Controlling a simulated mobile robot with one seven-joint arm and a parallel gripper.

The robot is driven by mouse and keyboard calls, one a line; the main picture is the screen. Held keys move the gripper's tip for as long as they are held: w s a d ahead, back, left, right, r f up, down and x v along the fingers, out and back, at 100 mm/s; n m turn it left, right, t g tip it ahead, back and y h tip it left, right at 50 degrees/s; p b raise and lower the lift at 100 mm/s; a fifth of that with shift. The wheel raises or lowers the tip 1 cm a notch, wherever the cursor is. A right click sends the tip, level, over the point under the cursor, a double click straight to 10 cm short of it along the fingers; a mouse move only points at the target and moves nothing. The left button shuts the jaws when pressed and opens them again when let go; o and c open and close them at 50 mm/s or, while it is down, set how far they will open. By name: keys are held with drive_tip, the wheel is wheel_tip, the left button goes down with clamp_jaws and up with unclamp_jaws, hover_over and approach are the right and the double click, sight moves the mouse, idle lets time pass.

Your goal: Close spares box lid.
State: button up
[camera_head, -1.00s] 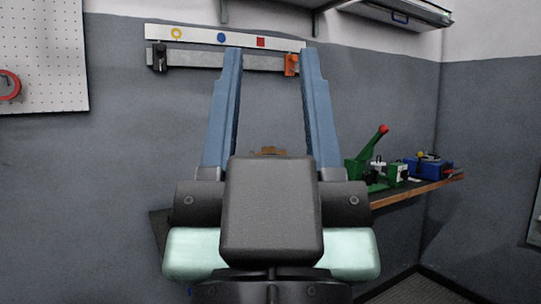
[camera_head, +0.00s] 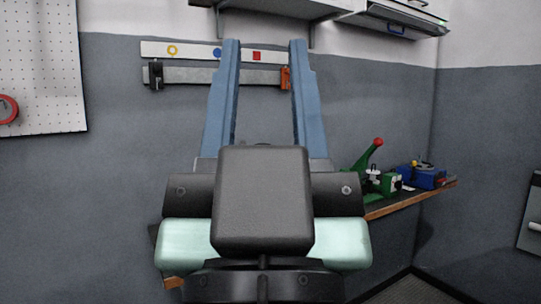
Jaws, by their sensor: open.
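My gripper (camera_head: 265,42) fills the middle of the view, seen from behind. Its two long blue fingers point up and away toward the wall, apart, with nothing visible between them.
A wooden bench (camera_head: 410,202) holds a green tool with a red knob (camera_head: 378,142) and a blue device (camera_head: 425,177). A rail with a black clip (camera_head: 155,76) and an orange clip (camera_head: 285,77) is on the wall. A pegboard (camera_head: 40,65) hangs left.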

wheel_tip(320, 180, up, 14)
drive_tip(key=p, duration=1.1)
drive_tip(key=shift+p, duration=0.3)
drive_tip(key=shift+r, duration=0.1)
drive_tip(key=shift+a, duration=0.15)
